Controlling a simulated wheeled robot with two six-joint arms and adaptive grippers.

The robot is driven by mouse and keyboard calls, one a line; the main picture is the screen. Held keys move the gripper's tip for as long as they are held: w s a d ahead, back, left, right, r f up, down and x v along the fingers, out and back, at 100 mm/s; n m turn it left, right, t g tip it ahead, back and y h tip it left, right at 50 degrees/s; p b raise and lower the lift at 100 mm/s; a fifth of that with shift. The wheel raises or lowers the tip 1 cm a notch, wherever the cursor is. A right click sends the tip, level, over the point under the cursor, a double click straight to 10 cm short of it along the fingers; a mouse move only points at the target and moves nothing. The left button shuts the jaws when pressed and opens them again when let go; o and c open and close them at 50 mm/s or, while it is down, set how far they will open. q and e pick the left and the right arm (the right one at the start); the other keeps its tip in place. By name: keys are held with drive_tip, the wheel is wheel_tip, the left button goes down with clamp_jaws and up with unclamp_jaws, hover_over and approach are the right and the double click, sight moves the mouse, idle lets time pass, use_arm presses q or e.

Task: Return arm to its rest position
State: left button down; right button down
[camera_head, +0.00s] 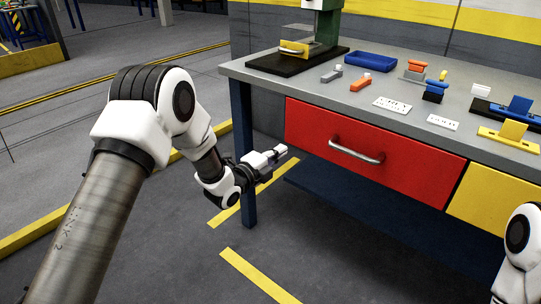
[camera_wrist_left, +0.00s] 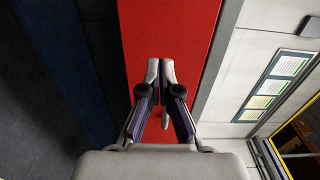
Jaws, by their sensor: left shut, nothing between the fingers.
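My left arm comes in from the left in the head view. Its gripper (camera_head: 282,153) is in front of the left end of the red drawer (camera_head: 370,158), near the workbench's blue leg, with nothing in it. In the left wrist view the gripper (camera_wrist_left: 167,66) shows its fingertips close together, with the red drawer front (camera_wrist_left: 170,30) behind them. The red drawer is closed and has a metal handle (camera_head: 356,152). Part of my right arm shows at the lower right edge of the head view; its gripper is out of frame.
The grey workbench top (camera_head: 330,100) holds a blue tray (camera_head: 371,60), a black base plate (camera_head: 297,62), and several small coloured parts and blocks. A yellow drawer (camera_head: 492,202) sits right of the red one. The floor left of the bench is open, with yellow lines.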

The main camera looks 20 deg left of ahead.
use_arm(q)
drive_tip(key=s+f+n+g+y, duration=0.3)
drive_tip(key=s+f+n+g, duration=0.4)
drive_tip(key=s+f, duration=1.6)
drive_tip(key=s+a+f+n+g+y, duration=0.1)
drive_tip(key=s+f+n+g, duration=0.35)
drive_tip(key=s+f, duration=0.4)
drive_tip(key=s+a+r+n+g+y, duration=0.1)
drive_tip(key=s+n+g, duration=0.2)
drive_tip(key=s+n, duration=0.35)
drive_tip(key=s+a+n+g+y, duration=0.15)
drive_tip(key=s+n, duration=0.25)
drive_tip(key=s, duration=0.5)
wheel_tip(320, 180, up, 23)
drive_tip(key=p, duration=2.3)
drive_tip(key=shift+g, duration=0.4)
drive_tip(key=shift+h, duration=0.25)
